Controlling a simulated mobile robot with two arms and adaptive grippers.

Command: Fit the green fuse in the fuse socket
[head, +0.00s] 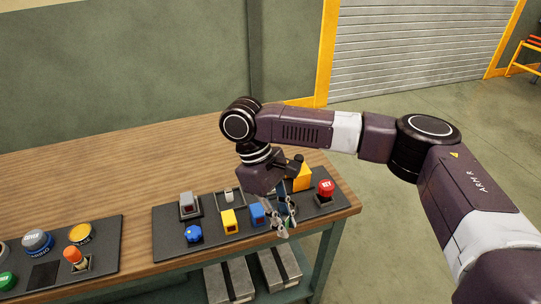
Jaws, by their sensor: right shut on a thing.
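My right gripper (283,218) points down over the right end of the right-hand dark panel. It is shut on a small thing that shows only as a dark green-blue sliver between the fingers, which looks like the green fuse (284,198). The fingers hide most of it, and I cannot tell whether it touches the panel. I cannot pick out the fuse socket for sure; the gripper covers part of the panel. My left gripper is not in view.
The right panel (168,247) carries a grey block (188,206), white switch (229,196), blue knob (193,234), yellow block (229,221), blue block (257,214), orange-yellow block (301,178) and red button (325,188). Another panel (105,263) with buttons lies left. The wooden table (130,165) is clear behind.

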